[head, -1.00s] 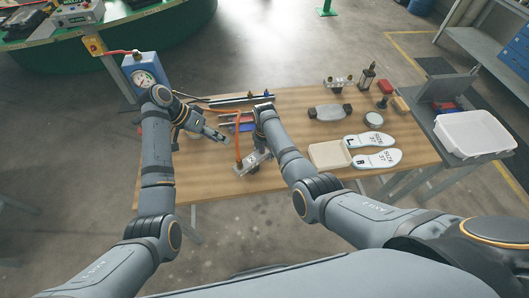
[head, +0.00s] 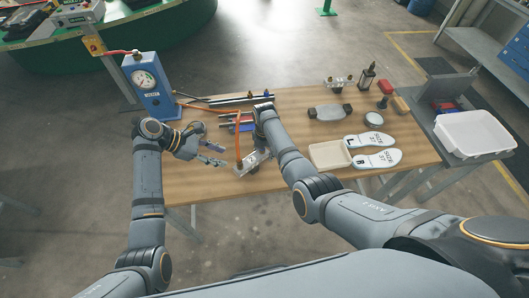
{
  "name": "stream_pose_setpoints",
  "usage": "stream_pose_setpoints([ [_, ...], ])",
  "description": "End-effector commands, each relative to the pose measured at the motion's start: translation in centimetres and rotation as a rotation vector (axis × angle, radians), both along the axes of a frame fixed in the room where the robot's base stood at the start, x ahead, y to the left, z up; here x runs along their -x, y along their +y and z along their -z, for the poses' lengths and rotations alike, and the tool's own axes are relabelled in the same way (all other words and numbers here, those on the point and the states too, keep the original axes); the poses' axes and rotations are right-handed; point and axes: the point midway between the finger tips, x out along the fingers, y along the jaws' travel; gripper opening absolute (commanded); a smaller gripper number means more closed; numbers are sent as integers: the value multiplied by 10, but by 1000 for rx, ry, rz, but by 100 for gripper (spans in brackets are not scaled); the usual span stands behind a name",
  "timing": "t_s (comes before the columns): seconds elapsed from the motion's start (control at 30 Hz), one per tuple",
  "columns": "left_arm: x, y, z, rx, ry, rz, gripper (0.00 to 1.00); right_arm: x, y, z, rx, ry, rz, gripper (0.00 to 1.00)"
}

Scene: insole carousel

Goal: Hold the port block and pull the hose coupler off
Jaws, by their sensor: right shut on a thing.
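The metal port block (head: 249,166) is at the front edge of the wooden table, partly hidden by my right arm. The orange hose (head: 237,143) rises from its left end; the coupler at the hose's lower end is too small to make out clearly. My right gripper (head: 264,152) is at the block and shut on it, with its fingers mostly hidden behind my forearm. My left gripper (head: 222,155) is open and empty, with its two fingers spread toward the block and hose, a short gap to their left.
A blue gauge box (head: 153,97) stands at the table's left back. A second metal block with fittings (head: 338,82), a beige tray (head: 329,155) and white insoles (head: 375,160) lie to the right. A white bin (head: 474,135) is on the side stand. The front left tabletop is clear.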

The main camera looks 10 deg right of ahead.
Motion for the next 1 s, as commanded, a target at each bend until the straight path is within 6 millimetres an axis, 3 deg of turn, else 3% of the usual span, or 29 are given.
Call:
stream_pose_setpoints([
  [0.17,0,-5,5,2,2,-1,40,3,-1,3,3,8,-1,0],
  [0.7,1,-54,53,1,-1,1,40,3,-1,3,3,8,-1,0],
  [1.0,1,-57,57,0,-1,1,40,3,-1,3,3,8,-1,0],
])
